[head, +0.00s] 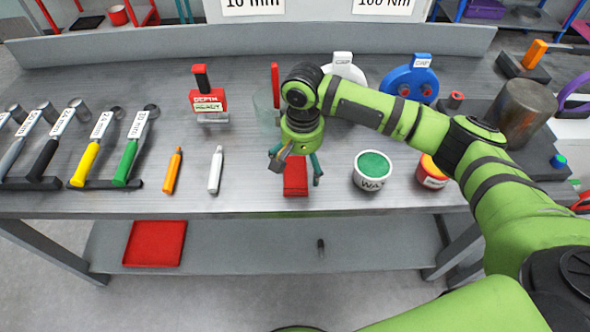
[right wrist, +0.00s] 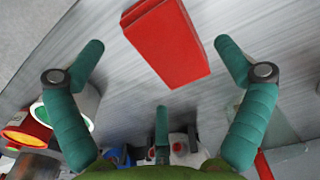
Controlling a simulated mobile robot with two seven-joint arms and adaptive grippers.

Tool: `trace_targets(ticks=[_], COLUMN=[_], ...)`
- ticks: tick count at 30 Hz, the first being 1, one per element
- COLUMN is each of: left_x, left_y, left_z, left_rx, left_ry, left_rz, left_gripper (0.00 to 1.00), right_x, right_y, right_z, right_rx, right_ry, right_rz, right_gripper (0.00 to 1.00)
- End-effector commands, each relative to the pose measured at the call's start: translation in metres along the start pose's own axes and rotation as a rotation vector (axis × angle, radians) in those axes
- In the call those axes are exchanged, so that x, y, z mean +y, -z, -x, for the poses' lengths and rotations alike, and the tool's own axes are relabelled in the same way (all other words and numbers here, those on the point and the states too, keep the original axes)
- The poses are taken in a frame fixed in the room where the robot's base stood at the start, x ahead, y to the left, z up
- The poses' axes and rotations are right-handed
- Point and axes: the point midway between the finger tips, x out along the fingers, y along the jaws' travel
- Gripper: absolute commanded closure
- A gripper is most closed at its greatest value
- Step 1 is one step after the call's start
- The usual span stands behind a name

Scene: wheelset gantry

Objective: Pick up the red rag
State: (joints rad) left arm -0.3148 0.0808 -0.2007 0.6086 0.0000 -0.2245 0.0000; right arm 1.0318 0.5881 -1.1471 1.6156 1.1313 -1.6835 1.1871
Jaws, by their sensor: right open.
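The red rag (head: 296,178) is a folded block lying on the grey workbench near its front edge, in the middle of the head view. In the right wrist view the rag (right wrist: 166,42) lies at the upper middle, tilted, between the two fingers. My right gripper (head: 297,170) is open above the rag, pointing down, with one finger on each side. In the right wrist view the gripper (right wrist: 158,48) shows spread green fingers with nothing held. Whether a fingertip touches the bench I cannot tell. My left gripper is not in view.
A white tub with green contents (head: 372,172) stands right of the rag, then a yellow-red tub (head: 432,171). A white marker (head: 216,170) and orange marker (head: 173,170) lie left. A red tray (head: 155,243) sits on the lower shelf.

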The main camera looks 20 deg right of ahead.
Motion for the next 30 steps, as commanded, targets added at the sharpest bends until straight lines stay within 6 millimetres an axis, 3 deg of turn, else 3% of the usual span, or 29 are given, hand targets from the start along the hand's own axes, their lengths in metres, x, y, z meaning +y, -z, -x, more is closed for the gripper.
trace_targets(ticks=[5, 14, 18, 30], left_x=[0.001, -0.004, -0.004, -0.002], left_y=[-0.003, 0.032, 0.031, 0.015], left_z=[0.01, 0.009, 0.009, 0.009], left_rx=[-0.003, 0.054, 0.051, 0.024], left_ry=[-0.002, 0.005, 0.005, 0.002], left_rz=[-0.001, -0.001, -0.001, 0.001], left_gripper=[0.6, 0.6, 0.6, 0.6], right_x=[0.0, 0.0, 0.0, 0.0], right_y=[-0.001, -0.001, -0.001, -0.001], right_z=[-0.024, -0.032, -0.032, -0.031], right_rx=[-0.002, 0.001, 0.001, -0.001], right_ry=[-0.002, 0.0, 0.0, -0.001], right_rz=[-0.001, 0.001, 0.001, 0.001], right_gripper=[0.0, 0.0, 0.5, 0.51])
